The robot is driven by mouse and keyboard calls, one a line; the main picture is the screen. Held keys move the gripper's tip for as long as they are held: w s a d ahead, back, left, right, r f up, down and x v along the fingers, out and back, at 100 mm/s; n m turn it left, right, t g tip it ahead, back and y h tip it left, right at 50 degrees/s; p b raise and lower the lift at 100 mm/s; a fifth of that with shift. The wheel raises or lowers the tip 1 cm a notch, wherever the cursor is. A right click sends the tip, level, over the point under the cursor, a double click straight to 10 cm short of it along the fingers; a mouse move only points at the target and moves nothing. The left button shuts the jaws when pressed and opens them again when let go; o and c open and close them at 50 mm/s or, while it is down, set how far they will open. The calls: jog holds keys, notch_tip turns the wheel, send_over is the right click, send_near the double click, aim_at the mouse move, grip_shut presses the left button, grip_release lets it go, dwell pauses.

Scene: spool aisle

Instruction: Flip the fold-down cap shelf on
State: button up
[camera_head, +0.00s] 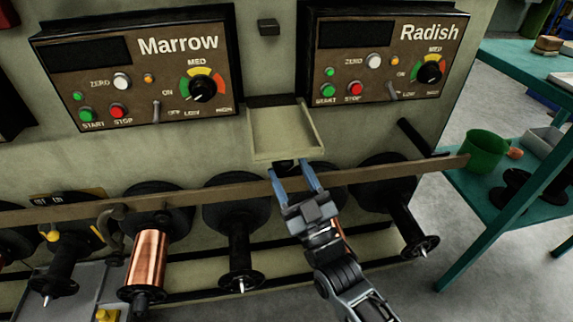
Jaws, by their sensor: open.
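The cap shelf (287,132) is a small cream tray with a raised rim, fixed to the machine front between the Marrow and Radish panels. It stands out from the front in a folded-down position. My gripper (291,168) is just below the shelf's front edge. Its two blue fingers are apart and point up toward the shelf, with nothing seen between them. I cannot tell whether a fingertip touches the shelf or the small dark part beneath it.
The Marrow panel (139,66) and Radish panel (386,55) flank the shelf. A long wooden rail (150,198) runs below, over several spools, one copper-wound (148,262). A teal bench (520,195) with a green bucket (485,151) stands right. Grey floor is open at lower right.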

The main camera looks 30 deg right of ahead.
jog(key=shift+v, duration=2.7)
jog(key=s+f+g, duration=0.3)
jog(key=s+g, duration=0.1)
jog(key=s, duration=1.2)
jog(key=s+r+m+g, duration=0.1)
jog(key=s+r+g, duration=0.15)
jog(key=s, duration=0.65)
jog(key=s+r+m+g, duration=0.15)
jog(key=s+r, duration=0.25)
jog(key=s, duration=0.5)
notch_tip(320, 180, up, 14)
jog(key=g+p, duration=0.1)
jog(key=p, duration=1.3)
jog(key=shift+r, duration=0.15)
